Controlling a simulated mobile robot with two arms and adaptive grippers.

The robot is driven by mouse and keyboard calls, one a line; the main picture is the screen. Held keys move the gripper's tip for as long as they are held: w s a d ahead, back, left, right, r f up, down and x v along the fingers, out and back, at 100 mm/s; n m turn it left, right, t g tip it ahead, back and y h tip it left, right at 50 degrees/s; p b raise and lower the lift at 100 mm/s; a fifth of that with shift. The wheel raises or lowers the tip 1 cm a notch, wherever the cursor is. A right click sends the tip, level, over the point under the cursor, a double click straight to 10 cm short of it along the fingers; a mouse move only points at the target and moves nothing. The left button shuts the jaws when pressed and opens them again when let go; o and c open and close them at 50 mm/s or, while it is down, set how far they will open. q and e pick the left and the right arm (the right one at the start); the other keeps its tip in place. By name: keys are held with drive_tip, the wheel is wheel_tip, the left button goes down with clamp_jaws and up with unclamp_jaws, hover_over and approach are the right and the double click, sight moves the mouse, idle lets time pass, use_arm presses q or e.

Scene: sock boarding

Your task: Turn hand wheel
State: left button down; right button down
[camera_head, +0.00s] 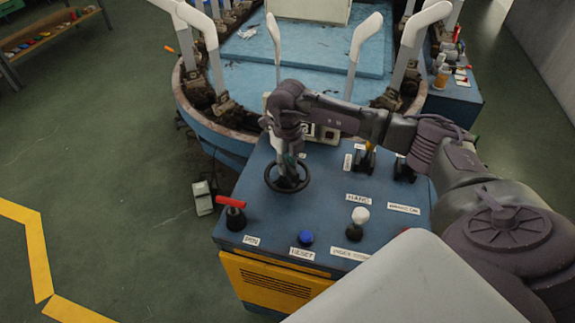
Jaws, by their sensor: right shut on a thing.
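The hand wheel (268,181) is a black ring on the top of the blue control box, near its left side. My right arm reaches in from the right, and my right gripper (288,175) points down into the wheel's middle, shut on the wheel. The arm and gripper hide part of the hub and spokes. My left gripper is not in view.
The control box (320,215) carries a red-handled lever (233,208), a blue button (306,238) and a white-knobbed lever (358,220). Behind it stands a round machine with upright white sock boards (274,45). Green floor lies open at left.

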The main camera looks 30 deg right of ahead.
sight(287, 164)
drive_tip(key=shift+m, duration=1.8)
drive_tip(key=shift+r, duration=0.1)
drive_tip(key=c, duration=1)
unclamp_jaws()
drive_tip(key=shift+c, duration=0.2)
drive_tip(key=shift+r, duration=0.15)
wheel_tip(287, 164, up, 12)
drive_tip(key=shift+f, duration=0.2)
